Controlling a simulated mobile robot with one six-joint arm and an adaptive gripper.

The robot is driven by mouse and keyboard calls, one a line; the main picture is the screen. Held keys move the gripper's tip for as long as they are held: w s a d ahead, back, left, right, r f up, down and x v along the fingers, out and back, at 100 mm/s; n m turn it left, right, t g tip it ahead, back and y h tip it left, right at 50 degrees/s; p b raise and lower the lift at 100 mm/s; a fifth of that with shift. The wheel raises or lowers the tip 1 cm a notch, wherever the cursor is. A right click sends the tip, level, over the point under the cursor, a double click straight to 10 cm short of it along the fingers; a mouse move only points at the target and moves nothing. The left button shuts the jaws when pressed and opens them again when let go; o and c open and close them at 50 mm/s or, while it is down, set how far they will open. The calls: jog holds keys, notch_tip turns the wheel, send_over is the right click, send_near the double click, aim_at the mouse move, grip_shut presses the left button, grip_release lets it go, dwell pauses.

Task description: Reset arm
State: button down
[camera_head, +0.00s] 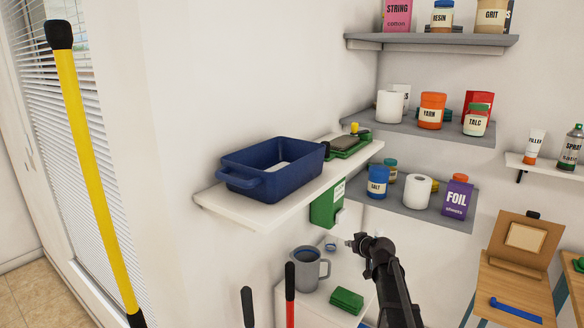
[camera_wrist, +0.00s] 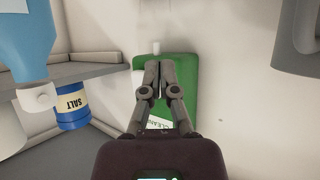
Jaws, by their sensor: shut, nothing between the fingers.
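My arm reaches up from the bottom of the head view, with my gripper (camera_head: 356,242) in front of the wall below the white shelf. In the wrist view my gripper (camera_wrist: 158,68) has its two fingertips together, with nothing between them. Behind the fingers is a green wall box (camera_wrist: 187,85) with a partly hidden white label. The same green box (camera_head: 325,208) hangs under the white shelf in the head view, up and left of my gripper. I cannot tell the gap between fingers and box; no contact is clear.
A white shelf (camera_head: 285,200) holds a blue tub (camera_head: 262,168). Grey shelves (camera_head: 400,198) with jars and rolls stand right. Below are a grey mug (camera_head: 307,268) and green block (camera_head: 346,300). A yellow pole (camera_head: 88,150) stands left. A salt jar (camera_wrist: 72,108) shows in the wrist view.

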jog(key=s+a+f+g, duration=0.1)
jog(key=s+f, duration=0.1)
jog(key=s, duration=0.2)
jog(key=s+a+f+g, duration=0.1)
jog(key=s+a+g, duration=0.1)
jog(key=s, duration=0.3)
jog(key=s+a+f+g, duration=0.2)
jog(key=s, duration=0.3)
jog(key=shift+a+f+m+h, duration=0.1)
jog(key=shift+f+m+h, duration=0.2)
jog(key=shift+f, duration=0.05)
jog(key=s+f+m+g+h, duration=0.1)
jog(key=s+g, duration=0.2)
jog(key=s, duration=0.6)
jog(key=s+d+f+m+g+h+p, duration=0.1)
jog(key=s+m+g+h, duration=0.1)
jog(key=s, duration=0.6)
jog(key=shift+s+f+g+h, duration=0.3)
jog(key=shift+s+f+g, duration=0.1)
jog(key=shift+g, duration=0.3)
jog(key=shift+w, duration=0.1)
